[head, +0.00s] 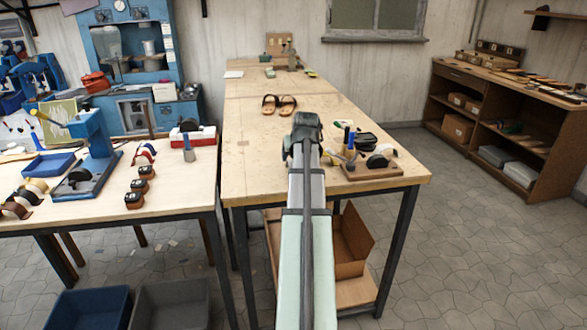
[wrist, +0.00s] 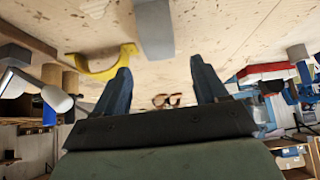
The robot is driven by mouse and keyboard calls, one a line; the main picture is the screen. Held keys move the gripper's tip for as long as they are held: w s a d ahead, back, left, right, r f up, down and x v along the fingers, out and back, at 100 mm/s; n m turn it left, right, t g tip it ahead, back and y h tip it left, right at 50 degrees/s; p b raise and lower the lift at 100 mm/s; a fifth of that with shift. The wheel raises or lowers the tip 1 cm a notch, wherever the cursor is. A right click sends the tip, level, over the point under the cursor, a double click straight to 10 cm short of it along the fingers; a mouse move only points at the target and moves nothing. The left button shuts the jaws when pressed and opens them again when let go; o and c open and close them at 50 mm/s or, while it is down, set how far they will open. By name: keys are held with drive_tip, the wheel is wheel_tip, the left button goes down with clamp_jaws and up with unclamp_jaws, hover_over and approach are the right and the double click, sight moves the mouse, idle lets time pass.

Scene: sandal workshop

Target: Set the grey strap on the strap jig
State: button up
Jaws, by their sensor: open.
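My gripper (head: 304,124) is above the middle table, seen from behind in the head view. In the wrist view my gripper (wrist: 160,66) is open, with nothing between its fingers. A smooth grey piece (wrist: 154,28), which looks like the grey strap, shows beyond the fingertips at the top of that upside-down view. In the head view I cannot make it out; my arm may hide it. A wooden base with a dark rounded form, likely the strap jig (head: 372,173), stands right of my gripper near the table's front edge. A yellow strap (wrist: 100,65) lies beside the gripper.
Brown sandals (head: 279,104) lie farther back. The left table holds a blue press (head: 90,145) and several straps. The table's back half is largely clear.

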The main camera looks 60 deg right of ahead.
drive_tip(key=x, duration=0.4)
drive_tip(key=shift+f, duration=0.1)
drive_tip(key=shift+a, duration=0.1)
drive_tip(key=c, duration=1.2)
